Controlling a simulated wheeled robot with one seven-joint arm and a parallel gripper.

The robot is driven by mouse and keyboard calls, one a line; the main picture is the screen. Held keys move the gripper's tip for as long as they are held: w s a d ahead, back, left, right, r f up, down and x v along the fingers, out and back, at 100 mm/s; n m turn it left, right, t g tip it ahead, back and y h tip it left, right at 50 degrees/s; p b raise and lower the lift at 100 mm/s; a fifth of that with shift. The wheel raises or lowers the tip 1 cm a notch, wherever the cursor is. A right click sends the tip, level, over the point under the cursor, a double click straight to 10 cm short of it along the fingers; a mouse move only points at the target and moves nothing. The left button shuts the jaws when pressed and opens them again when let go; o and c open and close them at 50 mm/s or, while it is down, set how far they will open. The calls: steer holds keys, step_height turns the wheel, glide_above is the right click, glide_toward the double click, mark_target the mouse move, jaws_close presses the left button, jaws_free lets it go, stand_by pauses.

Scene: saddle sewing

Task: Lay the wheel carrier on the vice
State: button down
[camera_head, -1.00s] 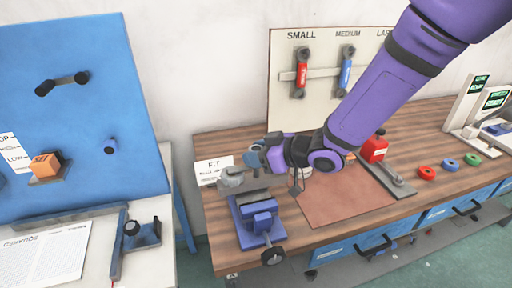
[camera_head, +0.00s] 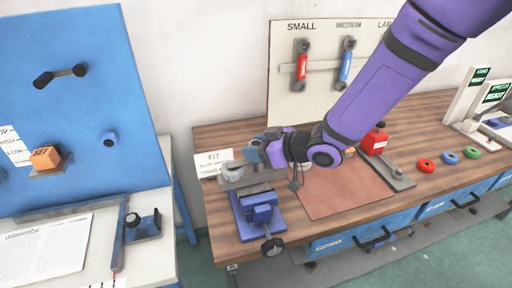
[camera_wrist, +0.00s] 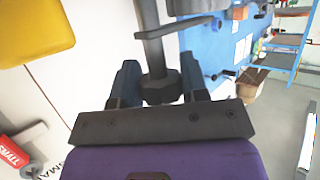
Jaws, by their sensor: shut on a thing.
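The blue vice (camera_head: 263,214) stands at the front left corner of the wooden bench, its screw handle facing the front edge. My gripper (camera_head: 252,153) is just above and behind the vice, pointing left. It is shut on the grey wheel carrier (camera_head: 232,172), whose rounded end shows left of the gripper, close over the back of the vice. I cannot tell whether the carrier touches the vice. In the wrist view, the two fingers of my gripper (camera_wrist: 160,88) close around a dark shaft and collar of the carrier (camera_wrist: 153,48).
A brown mat (camera_head: 340,192) lies right of the vice. A red container (camera_head: 374,140) and red, blue and green rings (camera_head: 449,158) are farther right. A tool board (camera_head: 325,65) stands behind. A "FIT" sign (camera_head: 213,163) is by the back left edge.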

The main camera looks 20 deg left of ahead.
steer(key=shift+f, duration=2.05)
steer(key=c, duration=0.6)
jaws_free()
steer(key=shift+o, duration=0.2)
steer(key=v, duration=1)
steer(key=shift+d+r, duration=0.15)
steer(key=shift+d, duration=0.2)
